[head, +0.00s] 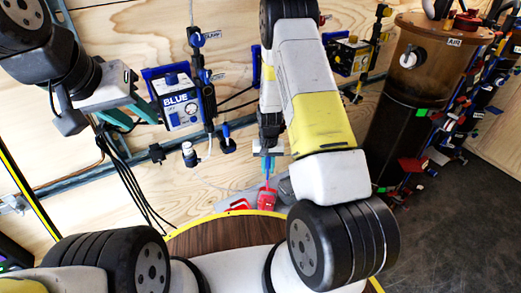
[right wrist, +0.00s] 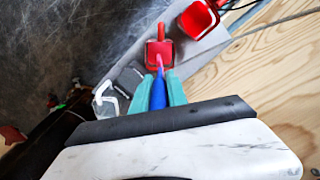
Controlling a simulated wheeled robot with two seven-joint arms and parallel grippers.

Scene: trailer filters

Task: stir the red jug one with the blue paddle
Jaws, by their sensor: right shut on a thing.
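My right gripper (head: 267,166) is shut on the blue paddle, whose blue handle (right wrist: 158,95) shows between the teal fingers (right wrist: 161,91) in the right wrist view. The paddle's thin pink shaft points at a red jug (right wrist: 159,52), also in the head view (head: 267,198). The shaft's end overlaps the jug's opening; I cannot tell how deep it is. A second red jug (right wrist: 197,18) stands apart from it, also in the head view (head: 238,204). My left gripper (head: 129,114) is empty with teal fingers spread, in front of the wall at the upper left.
A grey jug (right wrist: 128,80) and a white-rimmed one (right wrist: 105,98) stand beside the red jug on a grey surface (right wrist: 208,45). A blue-labelled box (head: 180,106) and hoses hang on the wooden wall. A brown tank (head: 408,85) stands right.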

